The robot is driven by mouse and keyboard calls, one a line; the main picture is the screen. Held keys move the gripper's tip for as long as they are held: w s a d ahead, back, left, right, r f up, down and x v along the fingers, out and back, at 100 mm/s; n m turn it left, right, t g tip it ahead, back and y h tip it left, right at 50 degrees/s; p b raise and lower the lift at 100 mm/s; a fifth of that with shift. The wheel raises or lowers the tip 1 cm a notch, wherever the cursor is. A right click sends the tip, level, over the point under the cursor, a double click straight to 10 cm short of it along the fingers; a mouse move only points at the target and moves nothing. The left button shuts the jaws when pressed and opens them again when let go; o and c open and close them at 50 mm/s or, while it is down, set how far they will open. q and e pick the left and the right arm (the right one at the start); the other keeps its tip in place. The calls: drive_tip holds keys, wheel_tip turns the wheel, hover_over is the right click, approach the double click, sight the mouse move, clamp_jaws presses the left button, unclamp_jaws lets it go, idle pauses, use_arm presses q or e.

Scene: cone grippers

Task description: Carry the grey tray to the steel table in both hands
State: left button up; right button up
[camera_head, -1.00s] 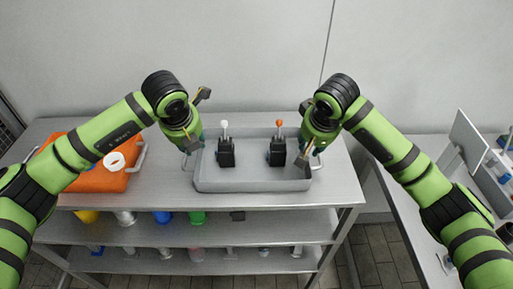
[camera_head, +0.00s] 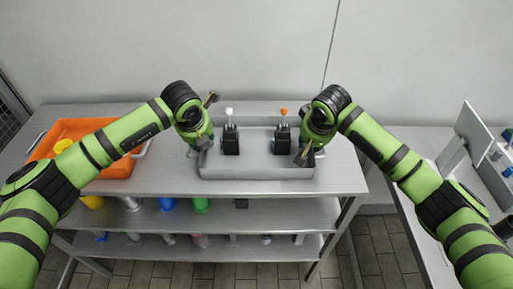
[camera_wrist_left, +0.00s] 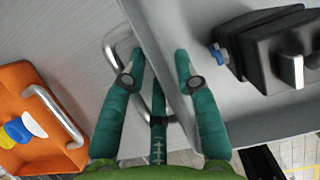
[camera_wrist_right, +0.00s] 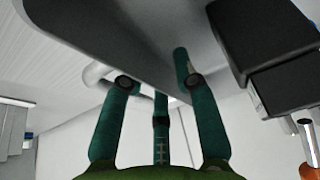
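The grey tray (camera_head: 258,173) sits on the top of a metal shelf table (camera_head: 180,180). Two black devices stand in it, one with a white knob (camera_head: 230,111) and one with an orange knob (camera_head: 284,111). My left gripper (camera_head: 203,150) is at the tray's left end. In the left wrist view its spread fingers (camera_wrist_left: 158,72) straddle the tray wall, by a metal handle (camera_wrist_left: 112,45). My right gripper (camera_head: 310,152) is at the right end. In the right wrist view its fingers (camera_wrist_right: 152,75) are spread around the tray edge, near a pale handle (camera_wrist_right: 92,75). Firm contact is not clear.
An orange crate (camera_head: 120,170) with a yellow item (camera_head: 62,145) stands left of the tray, partly behind my left arm. Lower shelves hold coloured containers (camera_head: 202,205). Another metal table (camera_head: 385,165) stands at the right, with an upright panel (camera_head: 474,133) and other items.

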use_arm(q)
drive_tip(key=shift+w+f, duration=0.1)
use_arm(e)
drive_tip(key=shift+f, duration=0.1)
use_arm(q)
clamp_jaws()
use_arm(e)
clamp_jaws()
use_arm(q)
drive_tip(key=shift+d, duration=0.15)
use_arm(e)
drive_tip(key=shift+a, duration=0.1)
use_arm(q)
drive_tip(key=shift+r, duration=0.25)
use_arm(e)
drive_tip(key=shift+w+r, duration=0.1)
drive_tip(key=shift+r, duration=0.1)
